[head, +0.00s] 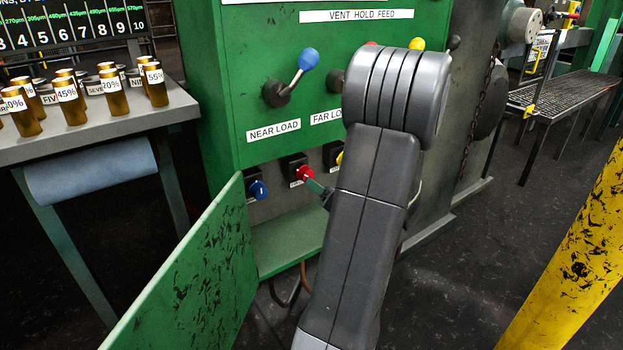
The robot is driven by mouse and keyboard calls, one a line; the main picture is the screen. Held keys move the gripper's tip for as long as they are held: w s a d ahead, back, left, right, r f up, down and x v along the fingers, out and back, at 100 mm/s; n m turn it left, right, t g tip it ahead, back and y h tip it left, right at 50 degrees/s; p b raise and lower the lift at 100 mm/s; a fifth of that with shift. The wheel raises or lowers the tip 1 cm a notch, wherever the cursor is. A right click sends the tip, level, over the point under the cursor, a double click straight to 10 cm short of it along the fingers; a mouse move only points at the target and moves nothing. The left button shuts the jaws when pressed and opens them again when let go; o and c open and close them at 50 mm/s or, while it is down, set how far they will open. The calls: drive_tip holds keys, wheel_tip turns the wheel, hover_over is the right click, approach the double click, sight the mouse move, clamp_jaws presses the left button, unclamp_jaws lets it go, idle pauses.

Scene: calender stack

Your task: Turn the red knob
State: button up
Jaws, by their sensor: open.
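The red knob (306,174) sits on a dark square mount low on the green machine panel, between a blue knob (258,189) and a yellow knob (340,158) that is mostly hidden by my arm. The rest of the gripper is hidden behind my grey arm. I cannot tell whether the finger touches the knob.
Above are a blue-topped lever (308,60) and the NEAR LOAD label (273,131). An open green door (195,270) swings out at lower left. A bench (110,125) with brass cups stands left. A yellow post (572,260) rises at right.

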sight(306, 175)
drive_tip(key=v, duration=0.6)
drive_tip(key=shift+s+p, duration=0.25)
drive_tip(key=shift+p, duration=0.1)
drive_tip(key=shift+w+d, duration=0.1)
drive_tip(key=b+x, duration=0.2)
drive_tip(key=x, duration=1.1)
drive_tip(key=shift+w+a, duration=0.2)
drive_tip(key=shift+w, duration=0.1)
drive_tip(key=shift+s, duration=0.1)
